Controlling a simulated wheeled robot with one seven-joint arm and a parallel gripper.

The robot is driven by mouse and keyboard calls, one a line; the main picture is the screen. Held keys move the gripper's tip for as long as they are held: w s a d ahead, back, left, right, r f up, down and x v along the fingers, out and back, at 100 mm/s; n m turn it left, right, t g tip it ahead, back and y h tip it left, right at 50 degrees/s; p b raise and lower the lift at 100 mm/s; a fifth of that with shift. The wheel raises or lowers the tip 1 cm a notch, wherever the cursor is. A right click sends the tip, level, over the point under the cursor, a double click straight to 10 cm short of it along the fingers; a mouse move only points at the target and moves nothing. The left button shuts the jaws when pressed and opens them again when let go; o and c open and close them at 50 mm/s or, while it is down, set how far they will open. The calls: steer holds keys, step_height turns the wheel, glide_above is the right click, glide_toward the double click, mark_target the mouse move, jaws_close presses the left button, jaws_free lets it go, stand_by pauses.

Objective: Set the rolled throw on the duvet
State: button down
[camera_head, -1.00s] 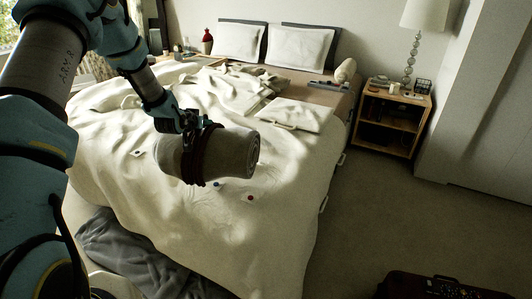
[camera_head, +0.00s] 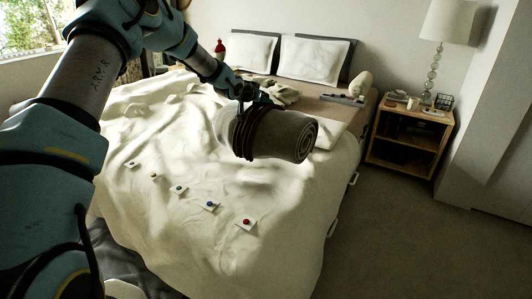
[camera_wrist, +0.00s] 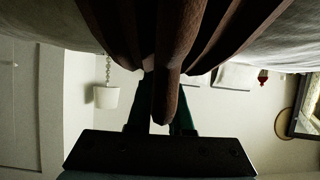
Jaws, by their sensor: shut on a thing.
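The rolled throw (camera_head: 285,138) is a thick grey-brown roll with dark bands around one end. My gripper (camera_head: 252,100) is shut on the dark band part of it and holds it over the bed. In the wrist view the throw (camera_wrist: 180,60) fills the top middle, with the gripper fingers (camera_wrist: 160,100) closed around a dark strap-like fold. The white duvet (camera_head: 180,220) is spread rumpled over the bed beneath. Whether the roll's underside touches the duvet cannot be told.
Small white cards with coloured dots, one red (camera_head: 246,222), lie in a row on the duvet. Pillows (camera_head: 315,60) stand at the headboard. A wooden nightstand (camera_head: 410,140) with a lamp (camera_head: 445,25) is at the right. Carpet (camera_head: 420,240) is open at right.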

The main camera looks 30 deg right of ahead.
mark_target(251, 119)
step_height(251, 119, down, 9)
steer(key=p, duration=0.2)
steer(key=shift+r, duration=0.15)
stand_by(0.3)
steer(key=shift+f, duration=0.2)
steer(key=c, duration=0.8)
jaws_free()
steer(key=shift+f, duration=0.1)
steer(key=b+v, duration=0.2)
steer(key=v, duration=1)
steer(key=shift+a+b, duration=0.1)
steer(key=shift+b, duration=0.25)
